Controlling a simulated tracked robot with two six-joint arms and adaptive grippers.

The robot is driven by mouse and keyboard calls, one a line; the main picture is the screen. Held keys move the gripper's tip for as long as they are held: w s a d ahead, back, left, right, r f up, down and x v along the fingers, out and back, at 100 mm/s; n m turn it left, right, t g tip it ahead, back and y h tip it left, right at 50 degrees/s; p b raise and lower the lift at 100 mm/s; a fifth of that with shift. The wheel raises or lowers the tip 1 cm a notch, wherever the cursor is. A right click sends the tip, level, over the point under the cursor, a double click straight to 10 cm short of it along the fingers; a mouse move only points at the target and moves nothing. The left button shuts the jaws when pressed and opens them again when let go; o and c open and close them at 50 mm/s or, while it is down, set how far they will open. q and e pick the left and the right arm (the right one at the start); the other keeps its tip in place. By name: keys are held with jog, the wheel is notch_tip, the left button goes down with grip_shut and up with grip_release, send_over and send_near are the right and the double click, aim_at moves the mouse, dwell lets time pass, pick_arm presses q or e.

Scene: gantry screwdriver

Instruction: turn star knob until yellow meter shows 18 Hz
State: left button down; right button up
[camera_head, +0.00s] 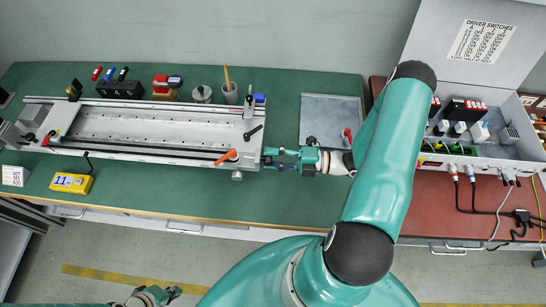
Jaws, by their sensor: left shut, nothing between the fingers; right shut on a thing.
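The yellow meter (72,183) lies on the green bench at the left, in front of the long metal gantry rail (150,130). Its display seems to read 11; smaller marks are too small to read. My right gripper (268,158) is at the right end of the rail, pointing left, and is shut on a small part there. This is likely the star knob, but the fingers hide its shape. My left gripper (175,292) is shut and empty, low at the bottom left, over the floor in front of the bench and far from the meter.
An orange lever (226,157) and a black lever (253,132) sit close to my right gripper. A grey tray (318,113) lies to the right, and an open switch case (480,150) stands on the red bench. Green bench in front of the rail is mostly clear.

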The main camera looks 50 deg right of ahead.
jog(key=shift+d+f, duration=0.1)
jog(key=shift+f, duration=0.05)
jog(key=o, duration=1.1)
jog(key=shift+w, duration=0.1)
jog(key=v, duration=1.2)
